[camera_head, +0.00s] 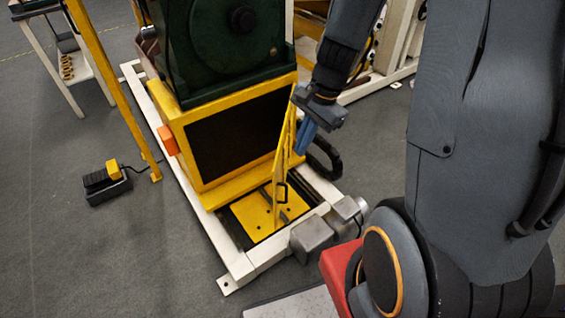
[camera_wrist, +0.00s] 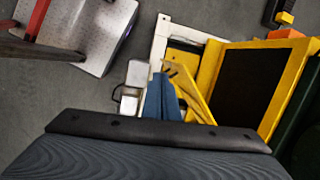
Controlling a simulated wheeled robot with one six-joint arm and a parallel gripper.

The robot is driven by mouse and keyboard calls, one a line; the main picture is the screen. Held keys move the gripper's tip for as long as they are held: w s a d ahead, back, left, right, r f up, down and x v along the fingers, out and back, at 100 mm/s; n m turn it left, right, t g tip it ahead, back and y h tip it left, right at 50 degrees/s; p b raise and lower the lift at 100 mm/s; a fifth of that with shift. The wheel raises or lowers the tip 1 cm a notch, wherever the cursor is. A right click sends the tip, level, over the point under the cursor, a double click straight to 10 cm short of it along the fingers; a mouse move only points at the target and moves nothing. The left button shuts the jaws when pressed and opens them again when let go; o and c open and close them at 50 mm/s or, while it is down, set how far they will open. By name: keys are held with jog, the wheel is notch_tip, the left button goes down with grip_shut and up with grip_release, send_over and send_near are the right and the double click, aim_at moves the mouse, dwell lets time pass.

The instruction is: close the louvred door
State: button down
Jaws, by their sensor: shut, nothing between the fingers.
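The louvred door (camera_head: 283,165) is a yellow panel seen nearly edge-on in the head view. It stands swung open from the right side of the yellow cabinet, whose dark opening (camera_head: 238,135) is uncovered. A small dark handle (camera_head: 281,191) is on the door. In the wrist view the door (camera_wrist: 190,92) slants beside the dark opening. My gripper (camera_head: 303,148) has blue fingers, shut and empty, pointing down just right of the door's upper part. In the wrist view the fingers (camera_wrist: 161,100) overlap the door's left side; I cannot tell whether they touch it.
A white floor frame (camera_head: 205,215) surrounds the cabinet, with grey blocks (camera_head: 312,236) at its front right corner. A yellow post (camera_head: 115,90) and a foot pedal (camera_head: 105,182) stand at left. Open grey floor lies front left.

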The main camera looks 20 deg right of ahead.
jog(key=w+d+f+m+t+y+b, duration=0.1)
jog(key=w+d+f+m, duration=0.4)
jog(key=w+f+m, duration=0.4)
jog(key=a+f+m, duration=0.1)
jog(key=a+f, duration=0.5)
jog(key=f, duration=0.1)
jog(key=shift+w+a+f, duration=0.35)
jog(key=shift+w+f, duration=0.05)
jog(key=shift+w, duration=0.05)
jog(key=shift+a, duration=0.1)
